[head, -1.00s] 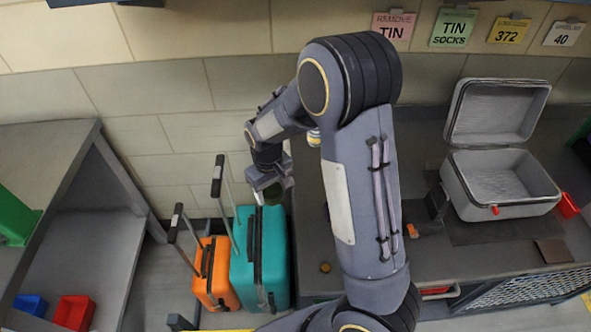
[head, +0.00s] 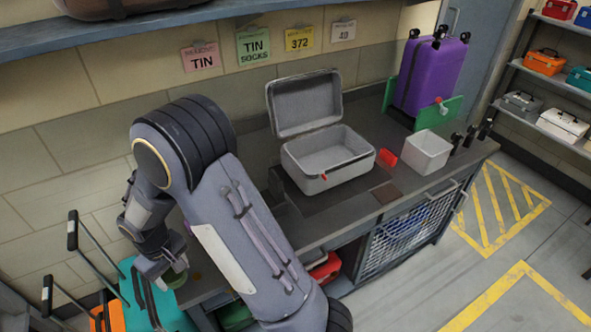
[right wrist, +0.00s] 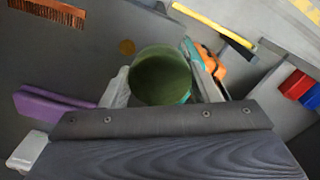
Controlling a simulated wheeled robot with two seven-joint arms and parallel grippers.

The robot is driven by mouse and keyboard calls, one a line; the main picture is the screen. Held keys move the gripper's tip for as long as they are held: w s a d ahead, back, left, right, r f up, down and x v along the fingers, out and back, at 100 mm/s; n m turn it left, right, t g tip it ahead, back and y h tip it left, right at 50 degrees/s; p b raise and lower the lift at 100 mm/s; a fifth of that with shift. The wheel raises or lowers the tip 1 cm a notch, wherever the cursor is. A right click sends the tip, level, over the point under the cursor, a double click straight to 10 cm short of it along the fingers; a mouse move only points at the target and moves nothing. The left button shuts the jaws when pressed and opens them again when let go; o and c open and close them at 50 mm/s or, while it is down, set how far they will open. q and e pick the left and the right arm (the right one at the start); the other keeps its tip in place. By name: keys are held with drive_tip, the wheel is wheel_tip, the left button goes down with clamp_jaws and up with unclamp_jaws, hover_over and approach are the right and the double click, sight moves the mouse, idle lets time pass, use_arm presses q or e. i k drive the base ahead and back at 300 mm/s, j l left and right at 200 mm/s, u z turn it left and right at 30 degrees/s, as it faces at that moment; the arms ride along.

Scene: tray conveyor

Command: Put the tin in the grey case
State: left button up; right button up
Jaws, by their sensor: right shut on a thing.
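The grey case (head: 312,172) stands open on the dark counter, its lid raised against the back and its inside empty. My right gripper (head: 166,275) is at the lower left of the head view, to the left of the case and well apart from it. It is shut on a round green tin (head: 176,278), partly hidden by the gripper. In the right wrist view the tin (right wrist: 160,76) shows as a dark green round face between the fingers (right wrist: 160,85). My left gripper is not in view.
A red tag-like thing (head: 387,158) and a white bin (head: 427,150) are right of the case. A purple suitcase (head: 431,75) stands behind them. A teal suitcase (head: 150,305) is below my right gripper. Signs (head: 253,47) hang on the wall.

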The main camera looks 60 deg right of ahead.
sight(312, 172)
drive_tip(key=k+l, duration=0.1)
drive_tip(key=l, duration=0.3)
drive_tip(key=k+l, duration=0.15)
drive_tip(key=l, duration=0.25)
drive_tip(key=k+l, duration=0.1)
drive_tip(key=l, duration=0.35)
drive_tip(key=k+l, duration=0.15)
drive_tip(key=l, duration=0.25)
drive_tip(key=i+l, duration=0.35)
drive_tip(key=l, duration=0.15)
